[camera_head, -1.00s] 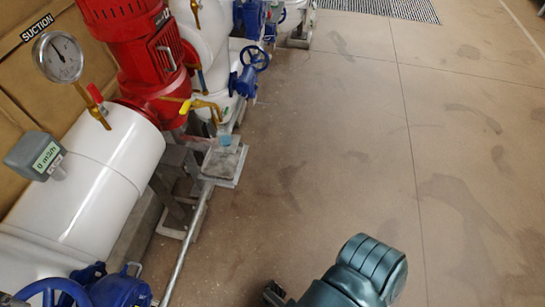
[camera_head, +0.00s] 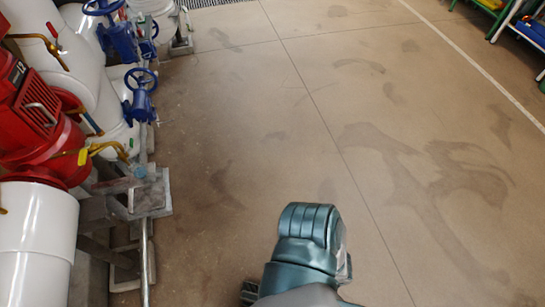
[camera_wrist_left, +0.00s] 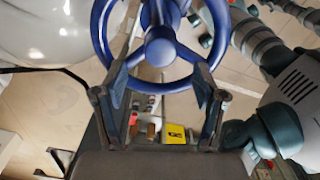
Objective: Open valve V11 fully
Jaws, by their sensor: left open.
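A blue handwheel (camera_wrist_left: 160,47) fills the top middle of the left wrist view, hub and spokes facing the camera. No V11 tag is readable, so I cannot tell whether this is V11. My left gripper (camera_wrist_left: 160,80) is open, its fingers spread at the two sides of the wheel's near rim. The fingers overlap the rim in this view, and I cannot tell whether they touch it. The head view does not show this gripper. Smaller blue handwheels on blue valves (camera_head: 141,79) show at the upper left of the head view. My right gripper is not clearly visible.
White pipes (camera_head: 35,240) and a red pump motor (camera_head: 40,120) line the left. A yellow-handled lever (camera_head: 95,152) sits beside them. The floor (camera_head: 330,130) is open in the middle and right. Shelving (camera_head: 525,25) stands at the far right.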

